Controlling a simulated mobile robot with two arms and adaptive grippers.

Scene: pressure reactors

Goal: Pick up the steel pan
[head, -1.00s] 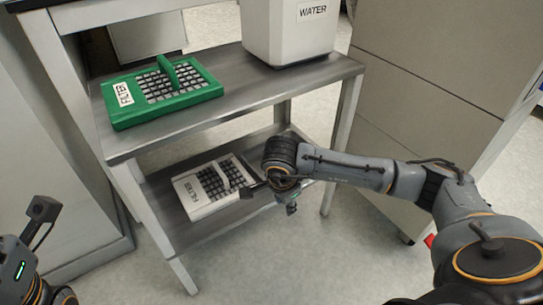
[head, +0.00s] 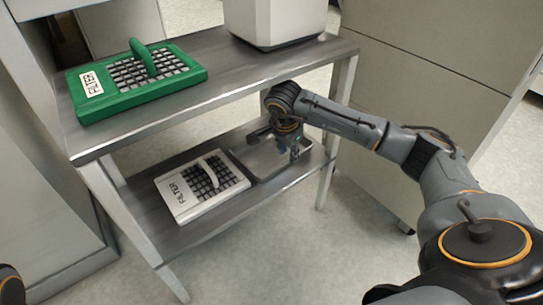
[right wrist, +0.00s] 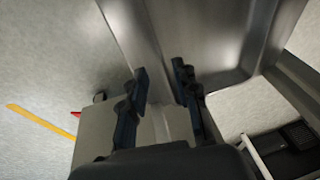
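The steel pan (head: 262,160), a shallow grey metal tray, lies on the lower shelf, right of the white filter. My right gripper (head: 294,151) is over the pan's right part, and my wrist hides some of the pan. In the right wrist view the pan (right wrist: 215,35) fills the top. The right gripper's two dark fingers (right wrist: 160,88) stand apart, with the pan's near edge in line with the gap between them. I cannot tell whether they touch it. My left gripper is out of view.
A white filter (head: 180,204) lies beside the pan on the lower shelf (head: 215,228). Above, the upper shelf (head: 225,75) bears a green filter (head: 112,98) and a white container (head: 275,22). A cabinet (head: 430,60) stands at the right. The floor in front is clear.

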